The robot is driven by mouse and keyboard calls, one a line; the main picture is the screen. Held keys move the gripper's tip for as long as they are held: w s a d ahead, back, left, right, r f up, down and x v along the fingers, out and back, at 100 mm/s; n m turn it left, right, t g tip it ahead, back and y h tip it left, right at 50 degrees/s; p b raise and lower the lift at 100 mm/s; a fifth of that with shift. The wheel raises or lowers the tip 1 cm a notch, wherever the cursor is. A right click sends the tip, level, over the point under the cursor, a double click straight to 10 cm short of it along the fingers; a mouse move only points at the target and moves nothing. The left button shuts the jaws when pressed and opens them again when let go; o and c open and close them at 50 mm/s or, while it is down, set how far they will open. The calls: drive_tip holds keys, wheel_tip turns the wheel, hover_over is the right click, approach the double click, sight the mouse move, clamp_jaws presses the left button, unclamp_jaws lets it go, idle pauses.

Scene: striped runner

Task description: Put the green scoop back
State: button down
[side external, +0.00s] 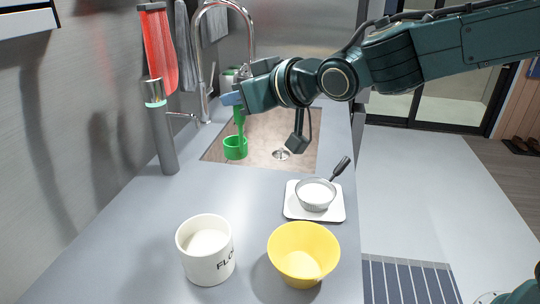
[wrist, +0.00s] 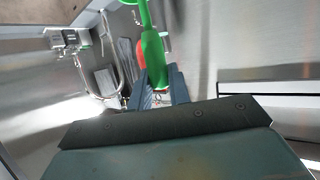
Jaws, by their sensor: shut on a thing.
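The green scoop (side external: 236,146) hangs from my gripper (side external: 234,100), its cup low and its handle up. In the side external view it shows in front of the sink area, clear of the counter. In the wrist view the green handle (wrist: 153,55) runs up between the two fingers of my gripper (wrist: 158,85), which is shut on it. The scoop's cup is mostly out of the wrist view.
A white flour canister (side external: 206,262), a yellow bowl (side external: 302,268) and a small ribbed dish (side external: 314,196) on a white tray (side external: 330,212) stand on the counter. The sink (side external: 268,135), a tall faucet (side external: 203,70) and a grey cylinder (side external: 162,140) are behind.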

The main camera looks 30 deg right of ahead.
wheel_tip(320, 180, down, 14)
drive_tip(key=shift+f, duration=2.4)
drive_tip(key=c, duration=1.3)
unclamp_jaws()
